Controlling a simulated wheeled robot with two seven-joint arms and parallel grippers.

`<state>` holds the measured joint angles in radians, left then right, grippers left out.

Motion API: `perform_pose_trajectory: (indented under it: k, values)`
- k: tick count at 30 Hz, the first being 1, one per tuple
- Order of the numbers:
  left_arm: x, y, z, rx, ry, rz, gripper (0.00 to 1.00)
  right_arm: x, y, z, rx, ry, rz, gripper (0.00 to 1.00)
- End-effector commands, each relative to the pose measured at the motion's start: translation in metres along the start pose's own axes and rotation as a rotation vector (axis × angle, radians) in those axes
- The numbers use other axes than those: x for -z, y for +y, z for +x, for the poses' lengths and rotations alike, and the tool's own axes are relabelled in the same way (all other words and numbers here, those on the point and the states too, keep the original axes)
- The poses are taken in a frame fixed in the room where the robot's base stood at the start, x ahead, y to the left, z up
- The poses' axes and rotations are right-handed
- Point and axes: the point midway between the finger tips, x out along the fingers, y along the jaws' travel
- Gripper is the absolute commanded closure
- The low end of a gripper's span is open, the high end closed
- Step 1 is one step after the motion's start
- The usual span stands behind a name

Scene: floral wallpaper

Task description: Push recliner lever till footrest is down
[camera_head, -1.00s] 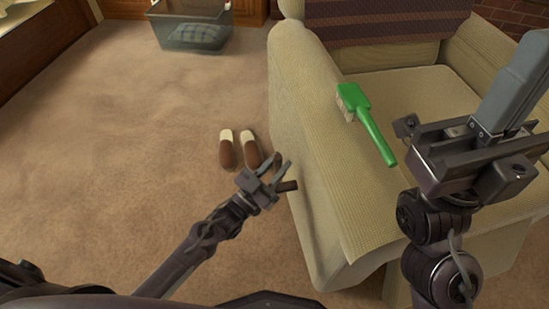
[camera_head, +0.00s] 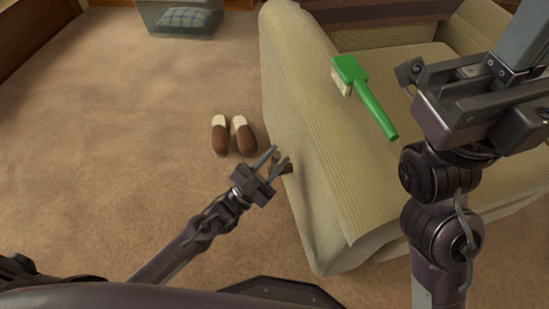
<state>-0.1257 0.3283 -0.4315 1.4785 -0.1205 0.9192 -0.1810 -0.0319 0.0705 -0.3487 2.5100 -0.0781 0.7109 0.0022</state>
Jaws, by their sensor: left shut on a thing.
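The cream recliner (camera_head: 345,175) fills the right side, its near armrest running toward me. A short dark lever (camera_head: 287,169) sticks out from the side of that armrest. My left gripper (camera_head: 273,161) is shut on the lever, with its fingers mostly covering it. My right gripper (camera_head: 490,95) is at the upper right, over the seat; its fingers are not clear enough to show whether it is open. My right arm covers part of the chair's front, and I cannot make out the footrest.
A green brush (camera_head: 368,98) lies on the armrest. Brown slippers (camera_head: 233,138) stand on the carpet just beyond my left gripper. A clear bin (camera_head: 180,18) with a blue cushion is at the back. The carpet at left is clear.

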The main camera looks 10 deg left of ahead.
Motion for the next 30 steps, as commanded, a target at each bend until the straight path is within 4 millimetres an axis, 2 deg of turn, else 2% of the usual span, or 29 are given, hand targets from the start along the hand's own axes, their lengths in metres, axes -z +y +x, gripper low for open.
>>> perform_pose_trajectory:
  k: [1, 4, 5, 6, 17, 22, 30]
  values:
    - [-0.001, 0.013, -0.007, -0.017, -0.006, -0.024, 1.00, 0.000, 0.000, -0.001, 0.000, 0.000, 0.000, 1.00]
    - [-0.001, 0.013, -0.007, -0.017, -0.007, -0.025, 1.00, 0.000, 0.000, -0.001, 0.000, 0.000, 0.000, 1.00]
    - [-0.001, 0.013, -0.007, -0.017, -0.007, -0.025, 0.70, 0.000, 0.000, -0.001, 0.000, 0.000, 0.000, 1.00]
    - [-0.002, 0.013, -0.007, -0.017, -0.007, -0.025, 0.66, 0.000, 0.000, -0.001, 0.000, 0.000, 0.000, 1.00]
    - [-0.001, 0.013, -0.009, -0.017, -0.009, -0.026, 0.66, 0.000, 0.000, 0.001, 0.000, 0.001, 0.000, 1.00]
    - [-0.001, 0.012, -0.033, -0.018, -0.015, -0.027, 0.66, 0.000, 0.001, 0.003, -0.004, -0.001, 0.002, 1.00]
    - [-0.001, 0.009, -0.075, -0.013, -0.011, -0.020, 0.66, -0.002, 0.003, -0.005, -0.021, -0.031, 0.006, 1.00]
